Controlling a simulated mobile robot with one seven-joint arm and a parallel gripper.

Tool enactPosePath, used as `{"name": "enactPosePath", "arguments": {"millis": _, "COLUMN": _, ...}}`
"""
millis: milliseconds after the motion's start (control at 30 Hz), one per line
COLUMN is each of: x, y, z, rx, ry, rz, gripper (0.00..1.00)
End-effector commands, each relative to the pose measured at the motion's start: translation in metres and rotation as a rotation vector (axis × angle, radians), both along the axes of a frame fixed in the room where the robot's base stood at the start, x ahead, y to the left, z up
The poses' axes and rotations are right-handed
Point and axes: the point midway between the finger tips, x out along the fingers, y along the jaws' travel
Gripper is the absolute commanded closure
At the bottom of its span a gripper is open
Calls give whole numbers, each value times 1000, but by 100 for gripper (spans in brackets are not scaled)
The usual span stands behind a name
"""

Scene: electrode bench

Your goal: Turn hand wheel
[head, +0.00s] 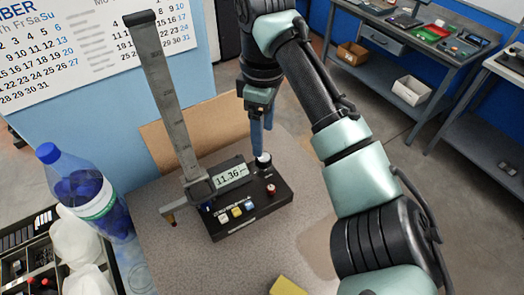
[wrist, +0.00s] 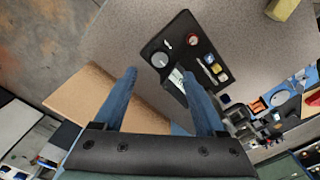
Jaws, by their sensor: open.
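The hand wheel (head: 263,160) is a small round dark knob with a pale top, at the back right of the black gauge base (head: 252,212). My gripper (head: 262,138) is open, with blue fingers pointing down just above the hand wheel. In the wrist view the two fingertips stand apart on either side of the wheel's line. I cannot tell whether a finger touches the wheel. The base also carries a display reading about 11.36, several coloured buttons and a red knob (head: 271,190).
A tall grey scale column (head: 165,100) rises left of the wheel. A blue-capped bottle (head: 85,190) stands at the left table edge. A yellow block (head: 287,286) lies at the front. A brown board (head: 200,130) is behind. The tabletop right of the base is partly clear.

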Motion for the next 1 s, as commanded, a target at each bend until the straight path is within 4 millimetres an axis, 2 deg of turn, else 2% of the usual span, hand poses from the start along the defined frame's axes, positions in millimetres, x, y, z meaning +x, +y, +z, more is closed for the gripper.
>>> {"name": "enactPosePath", "arguments": {"millis": 33, "x": -1, "y": 1, "z": -15, "rx": 6, "ry": 5, "rz": 0, "gripper": 27}}
{"name": "enactPosePath", "arguments": {"millis": 200, "x": -1, "y": 1, "z": -45, "rx": 3, "ry": 2, "rz": -1, "gripper": 27}}
{"name": "enactPosePath", "arguments": {"millis": 500, "x": 0, "y": -1, "z": -65, "rx": 0, "ry": -1, "rz": -1, "gripper": 27}}
{"name": "enactPosePath", "arguments": {"millis": 767, "x": 0, "y": 0, "z": -67, "rx": 0, "ry": -1, "rz": -1, "gripper": 27}}
{"name": "enactPosePath", "arguments": {"millis": 1000, "x": 0, "y": 0, "z": -66, "rx": 0, "ry": -1, "rz": -1, "gripper": 70}}
